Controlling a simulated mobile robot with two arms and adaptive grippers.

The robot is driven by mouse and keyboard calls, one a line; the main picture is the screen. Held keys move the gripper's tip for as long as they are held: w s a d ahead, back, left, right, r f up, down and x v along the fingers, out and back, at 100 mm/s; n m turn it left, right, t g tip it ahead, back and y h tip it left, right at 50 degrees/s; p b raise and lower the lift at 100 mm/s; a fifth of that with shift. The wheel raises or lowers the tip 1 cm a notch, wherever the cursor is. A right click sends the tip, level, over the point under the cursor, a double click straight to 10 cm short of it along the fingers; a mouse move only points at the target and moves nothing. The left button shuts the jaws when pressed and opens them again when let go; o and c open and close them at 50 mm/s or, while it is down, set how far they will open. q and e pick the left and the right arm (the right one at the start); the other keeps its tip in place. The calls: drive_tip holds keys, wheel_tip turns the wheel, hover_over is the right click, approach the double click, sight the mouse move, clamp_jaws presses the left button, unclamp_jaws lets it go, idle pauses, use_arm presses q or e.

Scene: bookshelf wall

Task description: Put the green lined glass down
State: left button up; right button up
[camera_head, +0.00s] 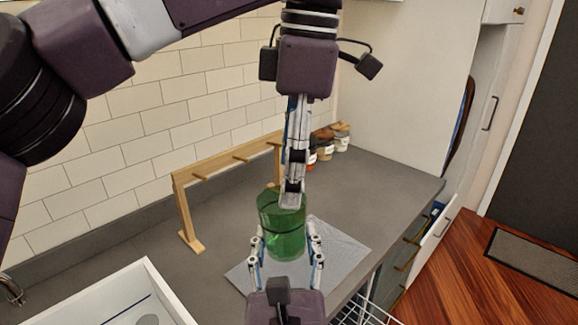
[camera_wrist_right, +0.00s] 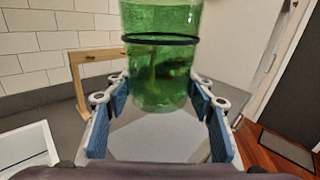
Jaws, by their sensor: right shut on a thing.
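The green lined glass (camera_head: 283,238) is translucent green with a dark band around it. It stands upright over a grey mat (camera_head: 342,250) on the counter; I cannot tell whether its base touches the mat. My right gripper (camera_head: 287,247) comes from the near side, shut on the glass with a finger on each side. The right wrist view shows the glass (camera_wrist_right: 160,65) between its blue-padded fingers. My left gripper (camera_head: 291,200) points down from above and overlaps the glass's rim in the head view. Its fingers show edge-on, so their opening is unclear.
A wooden peg rack (camera_head: 189,215) stands behind the glass against the tiled wall. Several small jars (camera_head: 325,148) are in the back corner. A white sink (camera_head: 135,290) is at the near left. Bare grey counter (camera_head: 385,190) lies to the right.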

sight(279, 232)
use_arm(q)
drive_tip(key=f, duration=0.4)
drive_tip(key=a+f, duration=0.1)
drive_tip(key=f, duration=0.6)
drive_tip(key=shift+a+f, duration=0.4)
drive_tip(key=shift+c, duration=0.5)
drive_tip(key=c, duration=1.2)
drive_tip(key=shift+c, duration=1.3)
use_arm(e)
drive_tip(key=o, duration=1.2)
drive_tip(key=shift+f, duration=0.15)
